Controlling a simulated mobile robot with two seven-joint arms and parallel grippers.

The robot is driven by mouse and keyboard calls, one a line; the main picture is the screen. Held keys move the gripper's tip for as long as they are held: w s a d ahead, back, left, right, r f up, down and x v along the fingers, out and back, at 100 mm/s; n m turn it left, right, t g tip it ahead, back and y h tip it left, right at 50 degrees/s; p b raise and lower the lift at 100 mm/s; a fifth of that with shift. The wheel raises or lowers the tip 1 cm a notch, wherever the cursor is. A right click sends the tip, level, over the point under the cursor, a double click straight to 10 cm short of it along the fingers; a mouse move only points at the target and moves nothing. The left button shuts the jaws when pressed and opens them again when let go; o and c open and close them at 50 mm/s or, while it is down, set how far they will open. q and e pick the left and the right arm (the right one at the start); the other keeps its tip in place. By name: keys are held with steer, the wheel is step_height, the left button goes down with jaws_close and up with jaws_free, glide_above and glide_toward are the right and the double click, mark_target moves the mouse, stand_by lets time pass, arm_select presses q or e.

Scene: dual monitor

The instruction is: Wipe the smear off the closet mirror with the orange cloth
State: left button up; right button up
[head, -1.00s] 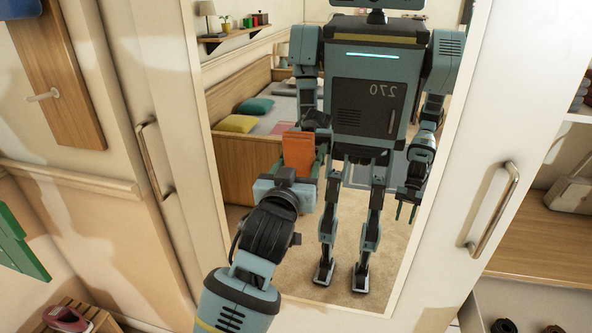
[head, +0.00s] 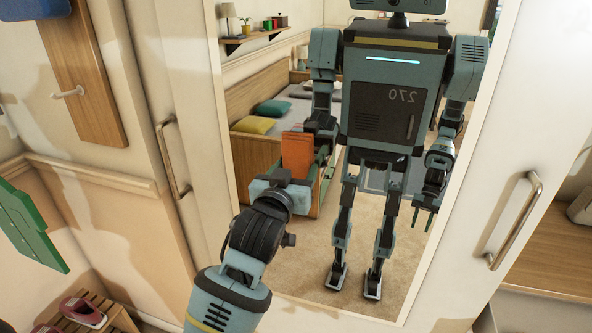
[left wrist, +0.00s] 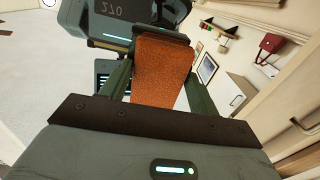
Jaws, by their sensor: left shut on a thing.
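The orange cloth (head: 297,153) is in my left gripper (head: 300,163), in front of the closet mirror (head: 300,262). In the left wrist view the cloth (left wrist: 162,72) stands upright between the two green fingers, which are shut on it. I cannot tell whether the cloth touches the glass. The mirror reflects my own body, my arms and the room behind me. I cannot make out a smear on the glass. My right gripper shows only as a reflection, low at the right of the mirror.
A metal handle (head: 173,160) is left of the mirror and another handle (head: 515,220) is on the right. A green thing (head: 30,228) hangs at the far left. Shoes (head: 82,310) sit on a slatted wooden rack (head: 118,318) at lower left. A wooden shelf (head: 550,262) is at right.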

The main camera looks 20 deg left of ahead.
arm_select(q)
steer(key=shift+s, duration=2.75)
steer(key=s, duration=0.3)
steer(key=shift+a, duration=0.1)
